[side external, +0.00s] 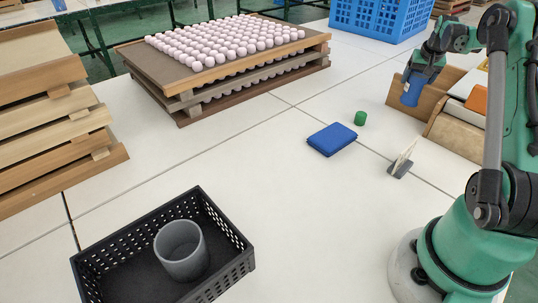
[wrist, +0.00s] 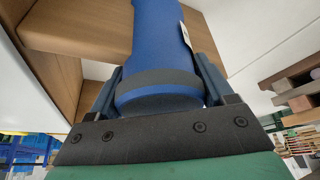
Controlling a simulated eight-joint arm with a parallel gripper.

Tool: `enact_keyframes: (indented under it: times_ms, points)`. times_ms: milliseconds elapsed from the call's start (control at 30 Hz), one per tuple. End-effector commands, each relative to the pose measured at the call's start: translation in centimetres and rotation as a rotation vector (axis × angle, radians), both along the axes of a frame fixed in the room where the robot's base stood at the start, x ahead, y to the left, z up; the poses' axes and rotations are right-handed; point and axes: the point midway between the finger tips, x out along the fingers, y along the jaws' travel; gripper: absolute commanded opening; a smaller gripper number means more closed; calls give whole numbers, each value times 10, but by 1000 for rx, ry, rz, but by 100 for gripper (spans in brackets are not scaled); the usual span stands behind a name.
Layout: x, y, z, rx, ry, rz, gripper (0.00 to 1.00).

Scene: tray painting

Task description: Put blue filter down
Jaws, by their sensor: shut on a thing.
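The blue filter (side external: 411,94) is a blue cylinder held upright or nearly so in front of a brown wooden holder at the right of the side view. In the wrist view the blue filter (wrist: 160,35) shows a dark grey band at its near end and a small white tag on its side. My gripper (side external: 416,78) is shut on it, with a finger on either side in the wrist view (wrist: 160,85). The wooden holder (side external: 455,133) is close to the filter; I cannot tell whether they touch.
A green cap (side external: 360,118), a blue folded cloth (side external: 332,139) and a small card stand (side external: 402,162) lie on the white table. A black basket (side external: 222,281) holds a grey cup (side external: 181,252). Trays (side external: 190,95) of pale balls stand at the back.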

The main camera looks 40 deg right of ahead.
Motion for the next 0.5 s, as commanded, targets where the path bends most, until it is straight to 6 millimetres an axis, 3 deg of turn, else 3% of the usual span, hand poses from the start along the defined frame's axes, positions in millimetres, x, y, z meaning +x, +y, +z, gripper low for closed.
enact_keyframes:
  times_ms: [200, 500]
  points:
    - [0, 0, -28, 0, 0, 1, 6]
    - [1, 0, -30, 0, 0, 2, 6]
